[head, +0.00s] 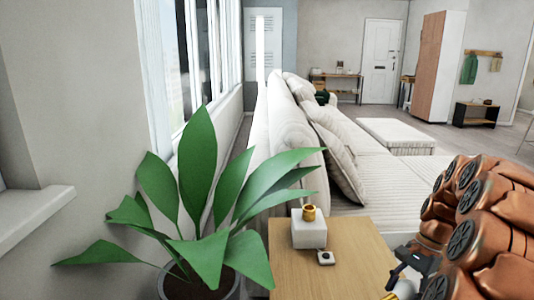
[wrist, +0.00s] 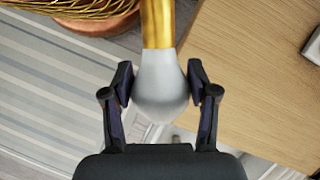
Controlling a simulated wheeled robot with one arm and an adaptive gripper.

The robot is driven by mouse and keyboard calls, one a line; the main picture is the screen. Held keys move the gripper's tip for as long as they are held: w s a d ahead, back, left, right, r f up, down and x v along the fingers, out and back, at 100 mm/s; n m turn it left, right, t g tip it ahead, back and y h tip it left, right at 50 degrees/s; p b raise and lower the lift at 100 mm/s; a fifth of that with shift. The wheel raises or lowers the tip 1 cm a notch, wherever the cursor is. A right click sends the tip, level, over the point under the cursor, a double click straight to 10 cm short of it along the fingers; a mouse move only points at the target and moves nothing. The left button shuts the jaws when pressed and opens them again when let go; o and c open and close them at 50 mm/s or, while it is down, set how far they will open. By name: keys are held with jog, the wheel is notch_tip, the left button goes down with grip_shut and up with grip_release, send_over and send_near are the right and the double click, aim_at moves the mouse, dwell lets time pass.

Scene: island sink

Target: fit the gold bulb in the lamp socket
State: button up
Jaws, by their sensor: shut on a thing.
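The bulb (wrist: 161,85) has a pale frosted globe and a long gold base that points to the top of the wrist view. My gripper (wrist: 160,88) is shut on the globe, with one finger on each side. In the head view my gripper (head: 408,272) is at the lower right, beside the table's right edge and partly cut off. The lamp socket (head: 309,212) is a small gold cup on top of a white block (head: 309,232). It stands upright on the wooden side table (head: 350,245), left of my gripper, and the bulb is apart from it.
A large leafy plant (head: 205,215) leans close to the table's left side. A striped sofa (head: 365,180) stands behind.

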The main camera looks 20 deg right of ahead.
jog(key=w+a+r+n+g, duration=0.1)
jog(key=w+a+r+n, duration=0.1)
jog(key=w+a, duration=0.8)
jog(key=w+a+r+n, duration=0.1)
jog(key=w+a+n, duration=0.1)
jog(key=w+a, duration=0.85)
jog(key=w+a+r+n+g+h+p, duration=0.1)
jog(key=w+a+r+n, duration=0.1)
jog(key=w+a, duration=0.65)
jog(key=s+a+r+n+h+p, duration=0.1)
jog(key=s+r+n+p, duration=0.2)
jog(key=p, duration=1.1)
jog(key=s+r+n+g+h+p, duration=0.1)
jog(key=s+r+n+p, duration=0.3)
jog(key=r+p, duration=0.9)
jog(key=n+h+p, duration=0.1)
jog(key=n, duration=0.2)
jog(key=shift+a+n+g, duration=0.3)
jog(key=shift+a, duration=0.05)
jog(key=shift+f, duration=0.1)
